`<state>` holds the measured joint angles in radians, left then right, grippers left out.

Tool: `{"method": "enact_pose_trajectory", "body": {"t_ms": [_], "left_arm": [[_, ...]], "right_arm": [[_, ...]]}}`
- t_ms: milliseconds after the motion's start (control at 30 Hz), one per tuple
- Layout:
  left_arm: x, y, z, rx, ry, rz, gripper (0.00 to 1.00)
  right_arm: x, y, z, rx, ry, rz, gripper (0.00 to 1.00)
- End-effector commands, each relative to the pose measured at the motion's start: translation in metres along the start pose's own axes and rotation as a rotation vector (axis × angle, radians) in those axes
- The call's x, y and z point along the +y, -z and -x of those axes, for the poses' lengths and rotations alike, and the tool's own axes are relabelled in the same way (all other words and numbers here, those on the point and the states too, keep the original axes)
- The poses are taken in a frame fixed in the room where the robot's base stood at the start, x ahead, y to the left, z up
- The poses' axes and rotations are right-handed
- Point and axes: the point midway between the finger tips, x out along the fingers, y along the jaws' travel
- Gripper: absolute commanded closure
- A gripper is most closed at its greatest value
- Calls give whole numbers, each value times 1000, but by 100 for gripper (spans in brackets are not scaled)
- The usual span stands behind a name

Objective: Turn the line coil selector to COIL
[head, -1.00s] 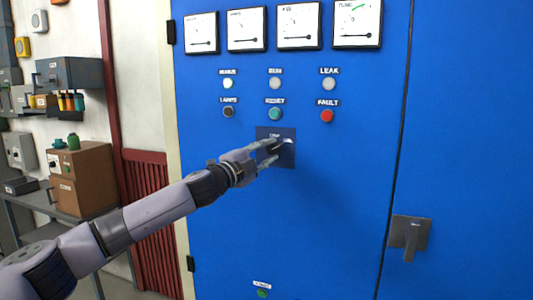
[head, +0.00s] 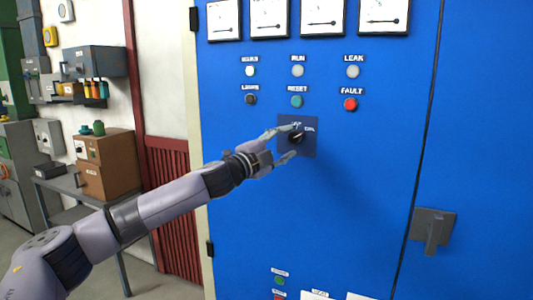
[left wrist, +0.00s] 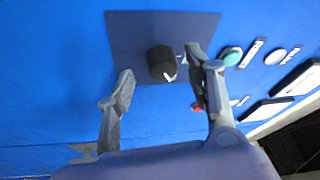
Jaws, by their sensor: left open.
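The line coil selector is a black round knob (head: 296,137) with a pale pointer, on a dark blue square plate (head: 309,150) on the blue cabinet. The pointer appears tilted up and right; the small plate labels are too blurred to read surely. In the left wrist view the knob (left wrist: 160,61) stands out from its plate (left wrist: 130,32). My left gripper (head: 290,142) is open around the knob, one finger above and one below it in the head view. In the left wrist view the gripper (left wrist: 160,72) shows gaps between its fingers and the knob. My right gripper is out of view.
Lamps and buttons, including a teal reset button (head: 296,102) and a red fault button (head: 350,104), sit above the selector. A grey handle (head: 433,230) is at lower right. Dial meters (head: 322,17) line the top. A bench with boxes (head: 106,163) stands left.

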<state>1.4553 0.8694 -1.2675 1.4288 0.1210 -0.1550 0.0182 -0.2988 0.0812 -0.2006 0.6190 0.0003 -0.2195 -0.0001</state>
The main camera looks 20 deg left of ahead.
Motion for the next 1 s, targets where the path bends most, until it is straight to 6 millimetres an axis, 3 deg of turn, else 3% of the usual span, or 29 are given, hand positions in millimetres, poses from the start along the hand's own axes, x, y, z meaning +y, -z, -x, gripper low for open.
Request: {"method": "enact_pose_trajectory", "body": {"t_ms": [300, 500, 1000], "left_arm": [[1, -1, 63, -2, -1, -1, 52], [1, -1, 91, -2, -1, -1, 52], [0, 0, 100, 0, 1, -2, 52]], "right_arm": [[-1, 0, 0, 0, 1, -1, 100], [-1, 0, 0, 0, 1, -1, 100], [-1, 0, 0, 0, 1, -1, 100]]}}
